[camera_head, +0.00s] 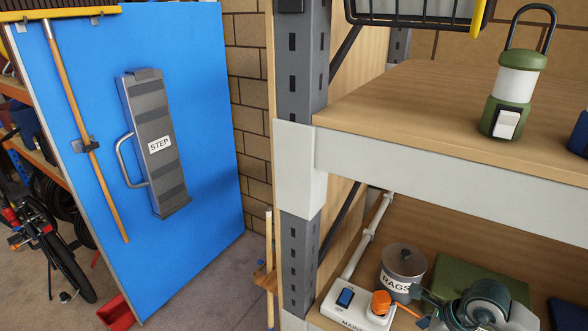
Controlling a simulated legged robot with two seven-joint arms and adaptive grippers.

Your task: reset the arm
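No separate arm that the task could mean can be made out with certainty.
A grey steel post (299,255) and wooden upper shelf (400,105) fill the right, with a green lantern (517,85) on top. A pot labelled RAGS (403,262) stands below. Left, a blue panel (205,100) holds a folded step (152,108) and broom (75,100). A bicycle (55,250) stands far left.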

